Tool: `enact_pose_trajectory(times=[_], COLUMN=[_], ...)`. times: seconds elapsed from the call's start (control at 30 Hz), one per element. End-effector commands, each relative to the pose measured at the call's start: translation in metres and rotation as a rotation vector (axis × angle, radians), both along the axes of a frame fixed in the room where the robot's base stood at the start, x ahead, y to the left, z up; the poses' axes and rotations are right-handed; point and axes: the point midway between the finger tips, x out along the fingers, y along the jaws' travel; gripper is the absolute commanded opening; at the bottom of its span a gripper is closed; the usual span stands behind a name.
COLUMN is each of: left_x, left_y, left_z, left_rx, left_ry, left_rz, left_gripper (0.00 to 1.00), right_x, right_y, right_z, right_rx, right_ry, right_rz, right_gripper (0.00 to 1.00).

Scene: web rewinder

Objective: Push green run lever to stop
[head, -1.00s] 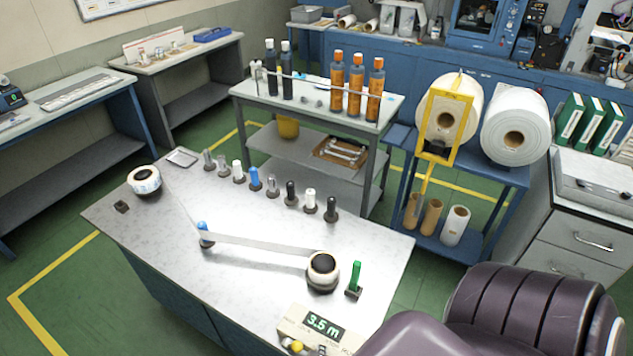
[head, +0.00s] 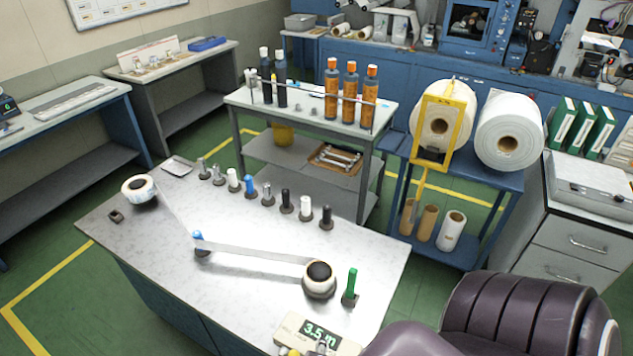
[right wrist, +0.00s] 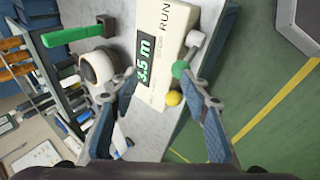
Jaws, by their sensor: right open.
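A beige counter box (head: 297,327) with a "3.5 m" display sits at the near end of the grey bench. In the right wrist view, the box (right wrist: 152,88) is marked RUN and STOP. A green round knob (right wrist: 180,69) is at its edge near the STOP mark, next to a grey part (right wrist: 195,38) and a yellow knob (right wrist: 173,98). My right gripper (right wrist: 157,75) is open and empty, one finger on each side of the box's edge in that view; its right fingertip overlaps the green knob, contact unclear. My left gripper is not in view.
A green upright handle (head: 351,283) stands on the bench beside a roll (head: 319,278). A pale web runs from there past a blue post (head: 199,243) to another roll (head: 139,186). Several short posts line the bench's back edge. The bench's middle is mostly clear.

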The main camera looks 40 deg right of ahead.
Motion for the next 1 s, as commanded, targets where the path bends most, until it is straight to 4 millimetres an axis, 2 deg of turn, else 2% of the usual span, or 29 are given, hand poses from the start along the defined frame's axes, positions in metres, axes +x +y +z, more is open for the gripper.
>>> enact_pose_trajectory(times=[0.03,0.1,0.3,1.0], left_x=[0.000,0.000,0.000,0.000], left_y=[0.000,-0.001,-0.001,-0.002], left_z=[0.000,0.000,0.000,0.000], left_rx=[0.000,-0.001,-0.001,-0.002], left_ry=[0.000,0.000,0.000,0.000], left_rz=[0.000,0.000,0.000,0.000], left_gripper=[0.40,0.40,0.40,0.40], right_x=[0.002,0.001,0.000,0.000], right_y=[-0.001,-0.001,-0.001,-0.001], right_z=[0.012,0.023,0.043,0.045], right_rx=[0.000,0.000,0.000,0.000], right_ry=[-0.009,-0.006,-0.001,0.000], right_rz=[-0.003,-0.003,-0.002,0.000], right_gripper=[0.38,0.38,0.38,0.38])
